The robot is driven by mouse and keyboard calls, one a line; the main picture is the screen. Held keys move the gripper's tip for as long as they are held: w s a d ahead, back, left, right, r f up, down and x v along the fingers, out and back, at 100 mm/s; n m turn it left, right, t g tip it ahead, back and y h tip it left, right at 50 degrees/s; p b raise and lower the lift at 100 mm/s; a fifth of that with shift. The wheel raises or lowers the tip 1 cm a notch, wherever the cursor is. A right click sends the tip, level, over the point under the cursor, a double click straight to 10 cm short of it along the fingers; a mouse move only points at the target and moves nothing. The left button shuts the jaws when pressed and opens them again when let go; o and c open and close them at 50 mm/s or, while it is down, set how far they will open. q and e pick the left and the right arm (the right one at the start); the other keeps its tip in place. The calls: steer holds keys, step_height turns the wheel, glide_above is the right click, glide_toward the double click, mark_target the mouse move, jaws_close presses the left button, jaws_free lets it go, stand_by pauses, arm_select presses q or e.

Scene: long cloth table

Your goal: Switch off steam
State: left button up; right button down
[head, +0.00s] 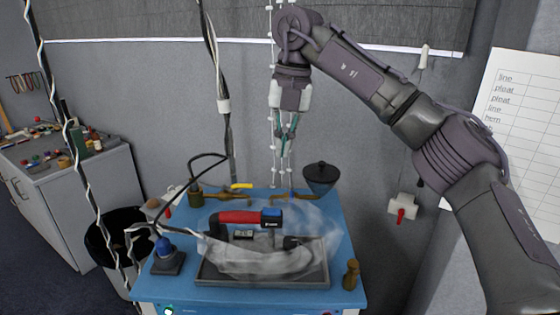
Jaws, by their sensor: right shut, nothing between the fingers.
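An iron with a red and black handle and a blue end (240,217) is over a grey tray (308,284) on the blue table. Whitish steam hangs around it and partly hides its body. A white fitting with a red lever (402,213) is on the wall to the right of the table. My right gripper (285,148) is shut and empty, pointing down above the table's back edge, apart from all of these. My left gripper is out of view.
The blue table (347,262) also bears a dark funnel-shaped thing (321,178) at the back right and a small brown bottle (351,274) at the front right. Cables hang at the left and behind. A cluttered grey cabinet (85,195) and a black bin (112,232) stand left.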

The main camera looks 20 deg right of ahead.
mark_target(267, 210)
steer(key=shift+w+a+r+b, duration=0.15)
steer(key=shift+w+a+b, duration=0.1)
steer(key=shift+a+b, duration=0.6)
steer(key=shift+d, duration=0.15)
steer(key=f+p, duration=0.1)
steer(key=f, duration=0.3)
steer(key=a+f+p, duration=0.1)
steer(key=f+p, duration=0.1)
steer(key=f, duration=0.3)
steer(key=f+p, duration=0.1)
steer(key=f, duration=0.4)
steer(key=shift+w+a+p, duration=0.3)
steer(key=shift+w, duration=0.05)
